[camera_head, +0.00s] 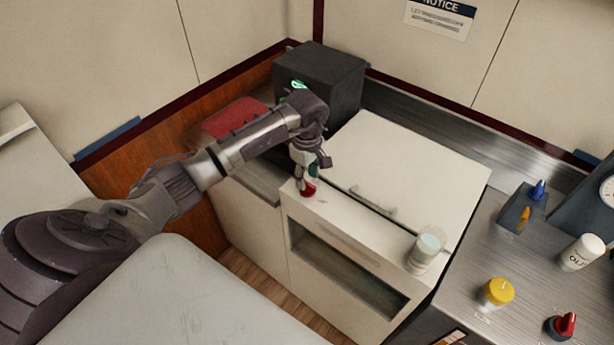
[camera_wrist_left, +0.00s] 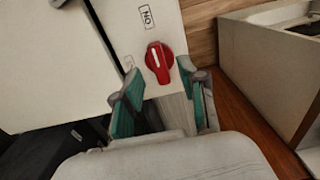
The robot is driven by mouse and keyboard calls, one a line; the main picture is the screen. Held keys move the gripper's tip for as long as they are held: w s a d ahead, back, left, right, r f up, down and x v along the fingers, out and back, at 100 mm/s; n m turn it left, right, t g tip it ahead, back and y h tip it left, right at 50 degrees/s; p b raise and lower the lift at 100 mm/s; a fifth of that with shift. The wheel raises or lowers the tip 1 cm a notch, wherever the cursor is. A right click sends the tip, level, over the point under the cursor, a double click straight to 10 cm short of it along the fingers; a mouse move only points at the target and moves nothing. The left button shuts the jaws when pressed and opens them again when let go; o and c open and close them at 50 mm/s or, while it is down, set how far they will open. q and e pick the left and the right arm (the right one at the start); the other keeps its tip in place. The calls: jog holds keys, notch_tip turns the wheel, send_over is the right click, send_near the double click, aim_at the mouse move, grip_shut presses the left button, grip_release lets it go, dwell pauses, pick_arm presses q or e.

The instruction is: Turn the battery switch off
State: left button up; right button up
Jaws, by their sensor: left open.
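A red rotary switch (camera_head: 309,188) sits on the front top edge of the white cabinet. It also shows in the left wrist view (camera_wrist_left: 158,62), with a white line along its handle and a small printed label beside it. My left gripper (camera_head: 305,182) is above and close to this switch in the head view. In the left wrist view my left gripper (camera_wrist_left: 160,92) has its green-padded fingers apart, with the switch just beyond the tips and nothing between them. I cannot tell whether a finger touches it. My right gripper is not in view.
A glass (camera_head: 427,249) stands on the cabinet's front right corner. A dark box (camera_head: 335,88) stands behind my arm.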

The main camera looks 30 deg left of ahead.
aim_at(307, 188)
pick_arm(q)
jog(key=shift+f, duration=1.25)
grip_shut()
